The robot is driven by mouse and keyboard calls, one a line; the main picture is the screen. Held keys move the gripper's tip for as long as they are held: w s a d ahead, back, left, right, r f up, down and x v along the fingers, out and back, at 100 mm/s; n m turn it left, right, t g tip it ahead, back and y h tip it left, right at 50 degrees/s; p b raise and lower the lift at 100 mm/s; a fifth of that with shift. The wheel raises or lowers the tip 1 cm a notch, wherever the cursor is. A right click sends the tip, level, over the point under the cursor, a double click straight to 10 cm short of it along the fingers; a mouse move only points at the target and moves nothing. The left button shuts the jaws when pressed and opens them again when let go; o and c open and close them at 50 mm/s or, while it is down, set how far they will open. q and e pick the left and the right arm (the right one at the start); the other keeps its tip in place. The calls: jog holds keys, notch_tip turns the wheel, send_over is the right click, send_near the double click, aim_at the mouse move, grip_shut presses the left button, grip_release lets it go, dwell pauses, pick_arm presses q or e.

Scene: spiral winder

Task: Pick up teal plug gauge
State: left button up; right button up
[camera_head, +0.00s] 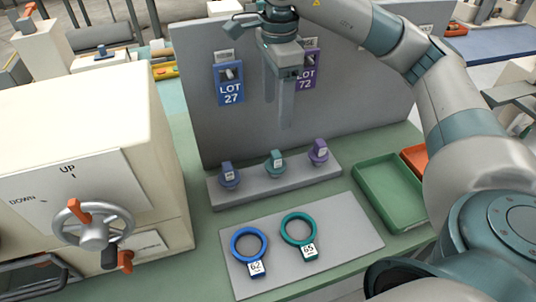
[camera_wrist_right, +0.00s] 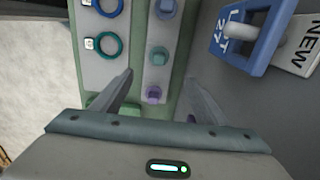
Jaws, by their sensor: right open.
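The teal plug gauge (camera_head: 276,163) stands in the middle of a grey rack, between a blue plug gauge (camera_head: 229,175) and a purple plug gauge (camera_head: 318,152). It also shows in the right wrist view (camera_wrist_right: 157,56), beyond the fingertips. My right gripper (camera_head: 277,112) is open and empty. It points down above the rack, in front of the grey upright panel. In the right wrist view the purple plug gauge (camera_wrist_right: 153,93) appears between the fingers (camera_wrist_right: 158,88). My left gripper is not in view.
A teal ring gauge (camera_head: 299,229) and a blue ring gauge (camera_head: 250,245) lie on a grey plate (camera_head: 350,240) in front. A green tray (camera_head: 392,190) stands right. The upright panel (camera_head: 195,110) holds LOT tags. A cream machine with a handwheel (camera_head: 94,226) stands left.

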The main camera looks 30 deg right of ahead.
send_over(276, 153)
notch_tip(276, 153, down, 6)
jog(key=shift+p, duration=0.35)
notch_tip(276, 153, down, 5)
jog(key=shift+f+p, duration=0.1)
jog(key=shift+p, duration=0.4)
jog(key=shift+f, duration=0.5)
notch_tip(276, 153, down, 4)
jog(key=shift+r+p, duration=0.25)
jog(key=shift+p, duration=0.95)
jog(key=shift+f, duration=0.8)
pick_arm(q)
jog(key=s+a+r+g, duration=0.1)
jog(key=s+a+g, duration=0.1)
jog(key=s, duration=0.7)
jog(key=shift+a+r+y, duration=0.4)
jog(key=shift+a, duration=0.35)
